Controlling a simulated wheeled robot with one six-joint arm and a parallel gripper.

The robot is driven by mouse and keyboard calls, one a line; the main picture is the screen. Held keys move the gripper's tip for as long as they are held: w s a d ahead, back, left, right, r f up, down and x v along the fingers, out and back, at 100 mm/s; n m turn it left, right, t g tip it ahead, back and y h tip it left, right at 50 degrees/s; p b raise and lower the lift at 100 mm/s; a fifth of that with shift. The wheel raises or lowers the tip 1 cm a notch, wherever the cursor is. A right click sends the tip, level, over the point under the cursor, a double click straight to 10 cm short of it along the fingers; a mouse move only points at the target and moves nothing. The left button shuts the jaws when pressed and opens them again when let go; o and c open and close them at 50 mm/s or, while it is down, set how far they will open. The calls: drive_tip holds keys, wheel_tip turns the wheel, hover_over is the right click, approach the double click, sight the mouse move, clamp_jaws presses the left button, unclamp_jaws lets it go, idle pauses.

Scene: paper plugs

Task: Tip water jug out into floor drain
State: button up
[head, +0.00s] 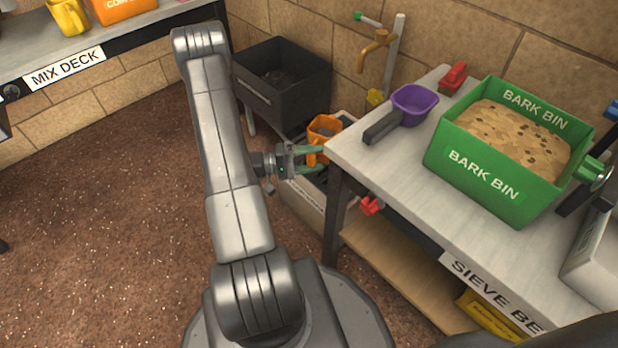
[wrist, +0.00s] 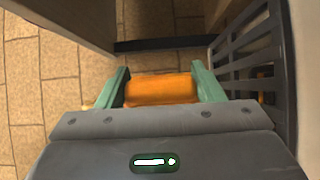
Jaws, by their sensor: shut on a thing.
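The orange water jug (head: 324,128) is in the head view, beyond the near left corner of the sieve bench. Its open top shows a grey inside and it looks roughly upright; I cannot tell the water level. My gripper (head: 318,158) is shut on the jug, its green fingers at the handle side. In the wrist view an orange part of the jug (wrist: 162,89) sits between the fingers (wrist: 160,85). A pale-framed trough with dark slats, which looks like the floor drain (head: 301,201), lies below the jug, partly hidden by my gripper. Dark slats (wrist: 240,55) show at right in the wrist view.
The sieve bench (head: 400,165) stands close to the right of the jug, bearing a purple scoop (head: 412,103) and a green bark bin (head: 478,175). A dark tub (head: 283,85) and a brass tap (head: 378,45) are behind. The brown floor at left is clear.

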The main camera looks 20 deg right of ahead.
drive_tip(key=f, duration=0.1)
drive_tip(key=s+f+n+t+p, duration=0.1)
drive_tip(key=f, duration=0.1)
drive_tip(key=s+f+n+y+p, duration=0.1)
drive_tip(key=f, duration=0.1)
idle(0.7)
drive_tip(key=shift+s+a+r+n, duration=0.15)
drive_tip(key=shift+a+r+n, duration=0.15)
drive_tip(key=shift+a, duration=0.05)
drive_tip(key=shift+r, duration=0.1)
drive_tip(key=shift+r+t+y, duration=0.15)
drive_tip(key=shift+t+y, duration=0.15)
